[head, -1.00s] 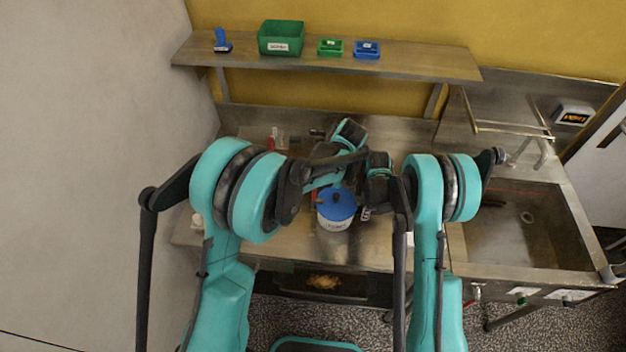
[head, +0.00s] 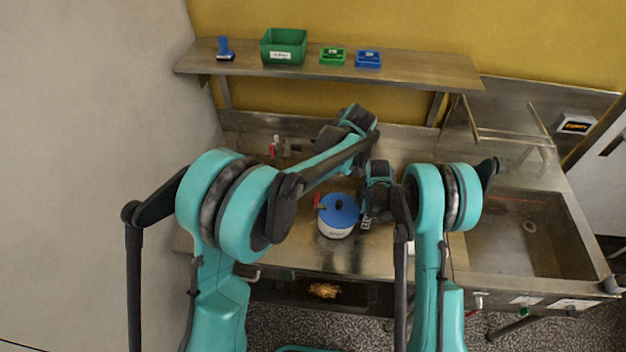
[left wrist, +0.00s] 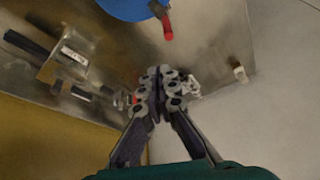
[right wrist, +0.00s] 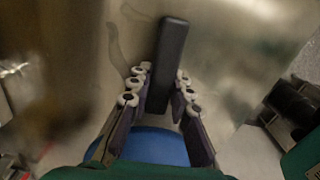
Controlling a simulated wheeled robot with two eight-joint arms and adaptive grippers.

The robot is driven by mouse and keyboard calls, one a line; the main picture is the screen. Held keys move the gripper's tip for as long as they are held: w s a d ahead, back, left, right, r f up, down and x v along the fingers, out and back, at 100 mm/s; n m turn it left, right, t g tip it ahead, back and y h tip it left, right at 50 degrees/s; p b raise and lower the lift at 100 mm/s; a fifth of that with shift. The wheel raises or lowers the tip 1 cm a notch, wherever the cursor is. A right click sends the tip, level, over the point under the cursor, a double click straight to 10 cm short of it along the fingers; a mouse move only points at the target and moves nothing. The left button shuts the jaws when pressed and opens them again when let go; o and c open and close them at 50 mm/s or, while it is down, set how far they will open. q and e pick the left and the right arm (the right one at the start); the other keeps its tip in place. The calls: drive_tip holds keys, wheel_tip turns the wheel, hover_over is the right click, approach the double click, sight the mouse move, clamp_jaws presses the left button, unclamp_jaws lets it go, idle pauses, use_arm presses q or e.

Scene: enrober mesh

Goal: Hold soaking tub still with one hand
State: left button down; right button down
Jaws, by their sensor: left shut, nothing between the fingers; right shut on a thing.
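The soaking tub (head: 336,229) is a white round pot with a blue lid (head: 340,208) and a dark knob, standing upright on the steel counter. My right gripper (right wrist: 160,82) is beside its right side in the head view, its fingers shut on a dark bar-like handle (right wrist: 168,55). The blue lid (right wrist: 155,147) shows below those fingers. My left gripper (left wrist: 160,84) is shut and empty above the counter, apart from the tub. The lid (left wrist: 128,8) and a red piece (left wrist: 166,26) beside it show at the top of the left wrist view.
The steel counter (head: 300,252) is mostly clear in front of the tub. Small red and white items (head: 275,147) stand at the back. A metal piece with black bars (left wrist: 62,60) lies near the left gripper. A sink (head: 520,235) is at right; a shelf (head: 420,66) holds bins.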

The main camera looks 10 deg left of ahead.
use_arm(q)
drive_tip(key=d+r, duration=0.3)
drive_tip(key=d, duration=0.2)
drive_tip(key=shift+s+r, duration=0.15)
drive_tip(key=shift+s, duration=0.2)
use_arm(e)
drive_tip(key=shift+d, duration=0.15)
drive_tip(key=c, duration=1.3)
unclamp_jaws()
drive_tip(key=shift+r, duration=0.1)
